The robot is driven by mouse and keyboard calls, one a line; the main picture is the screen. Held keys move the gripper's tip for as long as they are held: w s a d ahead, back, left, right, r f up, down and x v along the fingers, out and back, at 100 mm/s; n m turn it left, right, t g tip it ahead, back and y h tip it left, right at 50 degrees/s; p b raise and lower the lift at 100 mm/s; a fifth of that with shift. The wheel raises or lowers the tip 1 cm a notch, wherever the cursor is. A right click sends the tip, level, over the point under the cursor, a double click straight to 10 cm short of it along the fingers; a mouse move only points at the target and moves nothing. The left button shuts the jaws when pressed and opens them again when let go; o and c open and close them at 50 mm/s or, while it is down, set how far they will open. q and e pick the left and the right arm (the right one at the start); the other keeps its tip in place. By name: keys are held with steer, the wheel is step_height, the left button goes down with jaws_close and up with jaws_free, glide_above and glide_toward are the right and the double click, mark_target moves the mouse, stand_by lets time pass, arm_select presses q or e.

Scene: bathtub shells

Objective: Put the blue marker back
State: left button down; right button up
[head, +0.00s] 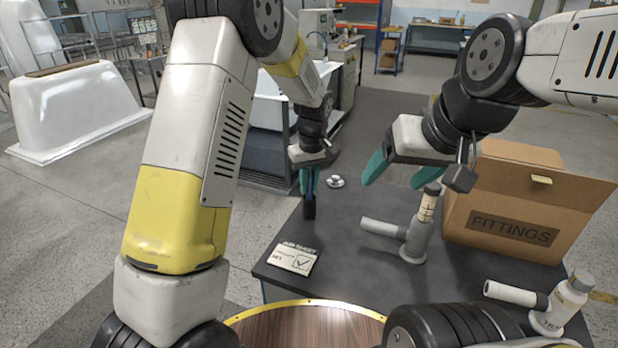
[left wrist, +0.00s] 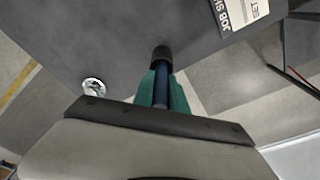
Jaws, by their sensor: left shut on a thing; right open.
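My left gripper (head: 309,182) has its green fingers shut on the blue marker (head: 310,188) near the table's left edge. The marker is upright in the head view, largely hidden by the fingers. A dark, wider cylinder (head: 309,211) is at its lower end; I cannot tell whether this is a cap or a holder, or whether it touches the table. In the left wrist view the marker (left wrist: 161,88) shows as a blue strip between the fingers, with the dark cylinder (left wrist: 162,53) beyond. My right gripper (head: 399,174) is open and empty above the table, left of the box.
The dark table (head: 350,265) holds a job sheet card (head: 294,258), a small round metal part (head: 335,181), a grey pipe fitting (head: 413,240) and an open FITTINGS box (head: 515,200). Another fitting (head: 565,302) stands front right. The table between card and grey fitting is clear.

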arm_select(q)
steer(key=shift+f, duration=0.5)
steer(key=shift+f, duration=0.15)
steer(key=c, duration=1.3)
jaws_free()
steer(key=shift+c, duration=0.2)
